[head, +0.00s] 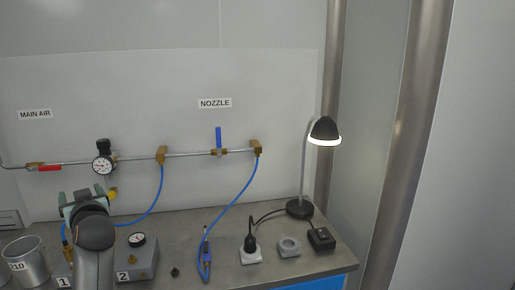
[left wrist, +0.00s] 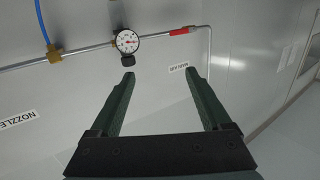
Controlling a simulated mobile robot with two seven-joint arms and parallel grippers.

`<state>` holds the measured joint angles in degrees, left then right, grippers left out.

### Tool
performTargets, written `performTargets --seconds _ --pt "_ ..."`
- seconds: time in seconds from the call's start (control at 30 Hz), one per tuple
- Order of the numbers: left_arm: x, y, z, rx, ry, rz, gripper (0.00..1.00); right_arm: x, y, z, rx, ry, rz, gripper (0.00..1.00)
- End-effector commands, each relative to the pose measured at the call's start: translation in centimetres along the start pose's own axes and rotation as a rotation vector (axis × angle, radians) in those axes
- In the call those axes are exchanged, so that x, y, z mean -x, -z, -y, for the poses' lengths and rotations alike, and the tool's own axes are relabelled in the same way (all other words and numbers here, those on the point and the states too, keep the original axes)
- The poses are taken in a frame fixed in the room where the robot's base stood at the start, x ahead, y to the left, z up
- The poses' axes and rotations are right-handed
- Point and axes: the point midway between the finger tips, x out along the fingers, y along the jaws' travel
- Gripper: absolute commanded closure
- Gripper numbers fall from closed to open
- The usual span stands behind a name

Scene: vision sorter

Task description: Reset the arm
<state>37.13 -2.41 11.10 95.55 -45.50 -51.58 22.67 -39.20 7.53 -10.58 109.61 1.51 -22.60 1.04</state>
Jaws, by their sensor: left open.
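My left arm comes in at the lower left of the head view, and its gripper (head: 88,192) is up in front of the wall, below the pressure gauge (head: 103,165). In the left wrist view the two dark green fingers of my left gripper (left wrist: 159,73) are spread wide with nothing between them. The gauge (left wrist: 127,41) and the red valve handle (left wrist: 180,31) show beyond the fingertips on the wall pipe. I cannot tell the exact gap to the pipe. My right gripper is in neither view.
A grey bench (head: 215,265) carries a metal cup marked 10 (head: 25,262), boxes marked 1 and 2 (head: 140,262), a blue air nozzle (head: 206,255), a white socket (head: 251,255), a grey holder (head: 288,246), a black box (head: 321,238) and a lit lamp (head: 324,130). Blue hoses hang from the pipe.

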Motion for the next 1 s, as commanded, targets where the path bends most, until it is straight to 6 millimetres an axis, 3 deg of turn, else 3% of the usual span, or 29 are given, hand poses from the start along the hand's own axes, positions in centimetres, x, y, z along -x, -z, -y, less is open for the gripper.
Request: performTargets --seconds 0.27,0.47,0.6,0.8,1.0 --pt "5.3 -12.3 0.9 -0.136 -0.098 0.230 0.19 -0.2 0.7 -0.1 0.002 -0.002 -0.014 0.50" --pt "13.3 -22.5 2.1 -0.277 -0.246 0.474 0.19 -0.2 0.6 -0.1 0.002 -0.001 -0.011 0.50" --pt "20.6 -28.4 3.5 -0.377 -0.377 0.659 0.19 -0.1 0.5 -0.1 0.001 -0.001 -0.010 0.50" --pt "29.9 -33.2 5.6 -0.484 -0.548 0.871 0.19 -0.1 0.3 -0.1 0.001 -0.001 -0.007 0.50" --pt "37.7 -35.2 7.8 -0.558 -0.699 1.036 0.19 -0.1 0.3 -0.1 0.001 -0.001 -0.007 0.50"
